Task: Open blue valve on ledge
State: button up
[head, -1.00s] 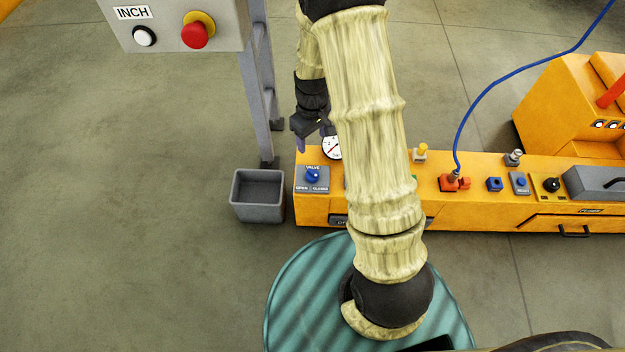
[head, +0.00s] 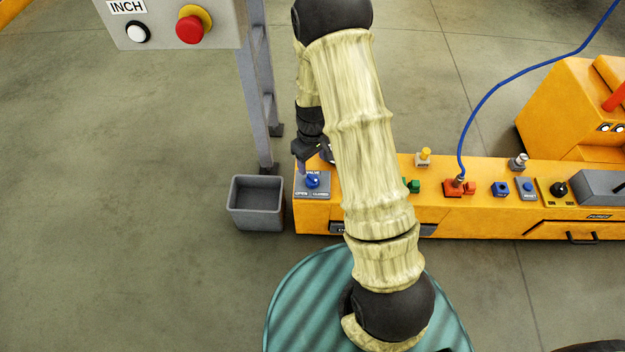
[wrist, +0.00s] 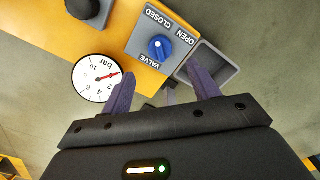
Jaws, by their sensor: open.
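The blue valve knob (head: 312,181) sits on a grey plate at the left end of the yellow ledge (head: 322,213). The plate is marked VALVE, OPEN and CLOSED. In the wrist view the blue knob (wrist: 160,47) shows upside down, beyond and roughly between my fingertips; which mark it points to is hard to tell. My gripper (head: 312,160) is open and empty, just behind and above the valve, apart from it. Its two purple fingers also show in the wrist view (wrist: 160,74). A round white pressure gauge (wrist: 97,78) with a red needle is beside the valve.
A grey open bin (head: 257,205) stands left of the ledge. A grey post (head: 262,100) carries a control box with a red button (head: 190,29). Green, orange and other blue controls line the ledge to the right. A blue cable (head: 490,85) rises from an orange connector.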

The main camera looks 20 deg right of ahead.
aim_at(312, 177)
notch_tip(312, 177, down, 9)
jog(key=b, duration=0.3)
jog(key=shift+b, duration=0.4)
jog(key=c, duration=1)
